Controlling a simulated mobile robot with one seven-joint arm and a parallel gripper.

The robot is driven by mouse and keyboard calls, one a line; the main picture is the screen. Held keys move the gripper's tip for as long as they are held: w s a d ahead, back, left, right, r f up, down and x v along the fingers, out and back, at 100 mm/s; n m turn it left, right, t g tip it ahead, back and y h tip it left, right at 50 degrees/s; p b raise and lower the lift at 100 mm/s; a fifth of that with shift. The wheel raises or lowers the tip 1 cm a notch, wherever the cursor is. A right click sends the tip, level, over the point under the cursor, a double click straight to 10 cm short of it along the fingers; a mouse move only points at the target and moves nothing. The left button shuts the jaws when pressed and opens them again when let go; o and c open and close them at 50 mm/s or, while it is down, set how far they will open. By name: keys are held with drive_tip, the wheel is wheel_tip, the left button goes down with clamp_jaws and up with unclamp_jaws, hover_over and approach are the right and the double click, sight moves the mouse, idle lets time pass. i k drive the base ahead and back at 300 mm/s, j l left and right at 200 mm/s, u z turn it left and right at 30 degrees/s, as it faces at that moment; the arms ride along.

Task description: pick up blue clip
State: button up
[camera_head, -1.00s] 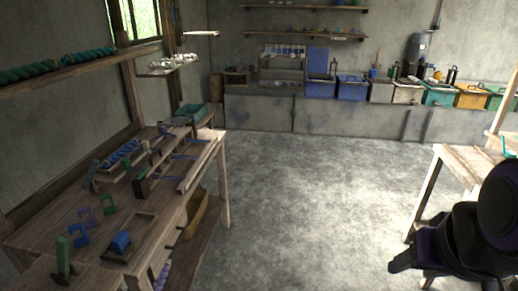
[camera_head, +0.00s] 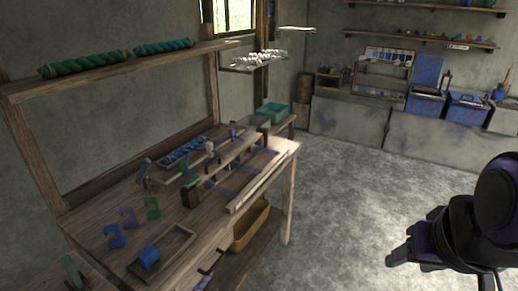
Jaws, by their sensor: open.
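A blue C-shaped clip (camera_head: 114,237) stands on the left wooden workbench (camera_head: 88,208), near its left end. A purple clip (camera_head: 128,218) and a green clip (camera_head: 151,208) of the same shape stand in a row behind and right of it. My gripper (camera_head: 394,258) is at the lower right, over the floor and well away from the bench. It is open, and I see nothing between its fingers. It is dark and seen from the side, so the finger gap is hard to make out.
A wooden tray (camera_head: 185,236) with a blue cylinder (camera_head: 149,257) lies just right of the clips. A green upright block (camera_head: 72,272) is at the lower left. A shelf with twisted yarn (camera_head: 84,64) hangs above the bench. The concrete floor (camera_head: 345,190) between is clear.

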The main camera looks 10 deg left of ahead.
sight(148, 257)
drive_tip(key=i+u, duration=0.15)
drive_tip(key=u, duration=0.25)
drive_tip(key=i+u, duration=0.15)
drive_tip(key=u, duration=0.25)
drive_tip(key=i+u, duration=0.15)
drive_tip(key=u, duration=0.25)
